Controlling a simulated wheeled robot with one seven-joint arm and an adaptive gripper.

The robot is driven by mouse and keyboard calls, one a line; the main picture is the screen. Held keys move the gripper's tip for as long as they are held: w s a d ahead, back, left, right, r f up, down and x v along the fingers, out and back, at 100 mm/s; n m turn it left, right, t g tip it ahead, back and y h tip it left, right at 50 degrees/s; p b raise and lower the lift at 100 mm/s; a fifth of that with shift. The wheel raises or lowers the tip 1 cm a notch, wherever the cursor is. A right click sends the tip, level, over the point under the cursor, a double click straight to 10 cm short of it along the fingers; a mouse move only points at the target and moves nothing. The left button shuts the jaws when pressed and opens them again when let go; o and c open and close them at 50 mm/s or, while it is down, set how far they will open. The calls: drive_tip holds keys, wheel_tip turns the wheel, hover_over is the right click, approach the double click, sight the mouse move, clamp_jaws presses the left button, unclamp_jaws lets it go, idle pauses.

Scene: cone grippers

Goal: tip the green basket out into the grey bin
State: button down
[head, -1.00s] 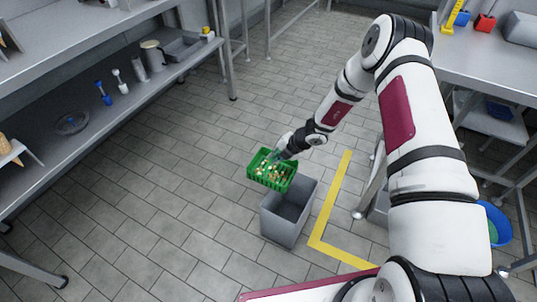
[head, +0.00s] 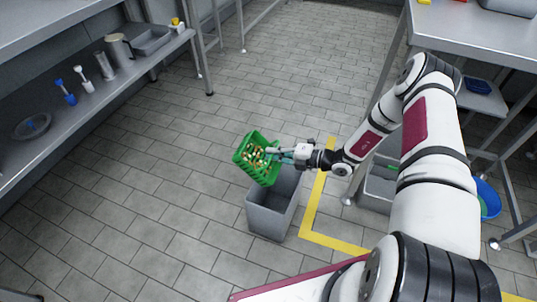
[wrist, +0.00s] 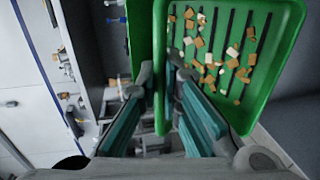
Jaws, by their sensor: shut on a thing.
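The green basket (head: 250,165) is held tilted in the air, over the back left part of the grey bin (head: 268,220). Small tan and white pieces (head: 258,156) lie inside the basket. My gripper (head: 285,154) is shut on the basket's right side wall. In the wrist view the basket (wrist: 285,60) fills the upper right, with the pieces (wrist: 210,60) scattered on its slatted floor, and my gripper (wrist: 165,95) has a finger on each side of the wall. The bin stands on the floor, and the part of its inside that shows looks empty.
A yellow floor line (head: 313,205) runs right of the bin. A steel shelf (head: 95,95) with scoops and jugs stands at the left. A steel table (head: 475,45) stands at the right, with a blue tub (head: 487,198) below. The tiled floor left of the bin is clear.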

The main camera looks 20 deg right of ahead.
drive_tip(key=shift+s+d+f+t+y+b, duration=0.4)
drive_tip(key=shift+s+d+t+y+b, duration=0.3)
drive_tip(key=shift+b, duration=0.75)
drive_tip(key=d+y+b, duration=0.1)
drive_tip(key=b, duration=0.1)
drive_tip(key=s+d+f+t+y+b, duration=0.1)
drive_tip(key=b, duration=0.2)
drive_tip(key=s+d+t+y+b, duration=0.1)
drive_tip(key=b, duration=0.2)
drive_tip(key=shift+f+y, duration=0.25)
drive_tip(key=shift+y, duration=0.05)
drive_tip(key=shift+d, duration=0.1)
drive_tip(key=shift+r, duration=0.1)
